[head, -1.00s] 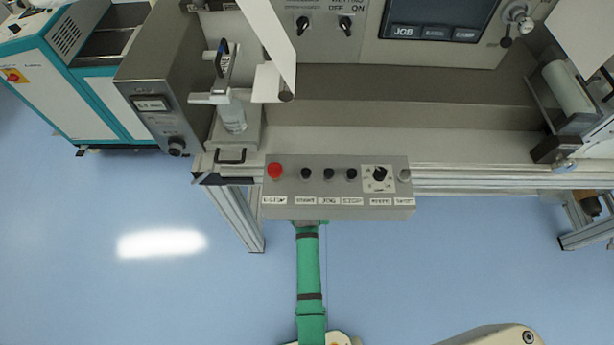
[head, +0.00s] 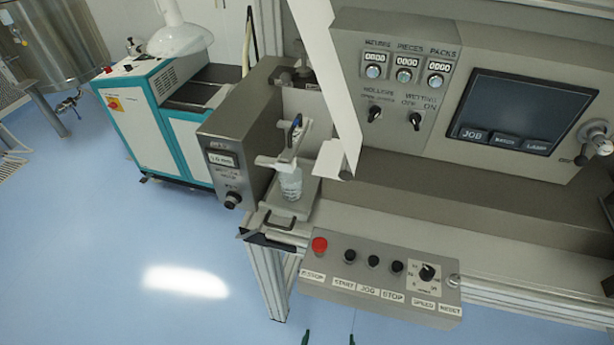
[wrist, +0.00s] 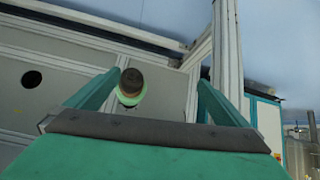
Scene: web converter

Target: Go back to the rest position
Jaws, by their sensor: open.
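My gripper (wrist: 160,78) shows in the wrist view with its two green fingers spread apart. Its jaws are open and no object is clearly held. A dark round piece with a green rim (wrist: 130,85) shows beside the left finger; I cannot tell what it is or how far behind it lies. In the head view only two green tips of my gripper (head: 328,338) show at the bottom edge, below the control box (head: 380,277). The rest of my arm is out of that view.
The control box carries a red stop button (head: 319,245), black buttons and a speed knob (head: 426,272). The machine's screen (head: 520,112) is above right. A bottle (head: 290,183) stands left of centre. A teal-and-white cabinet (head: 150,130) stands behind; blue floor (head: 120,240) is clear at lower left.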

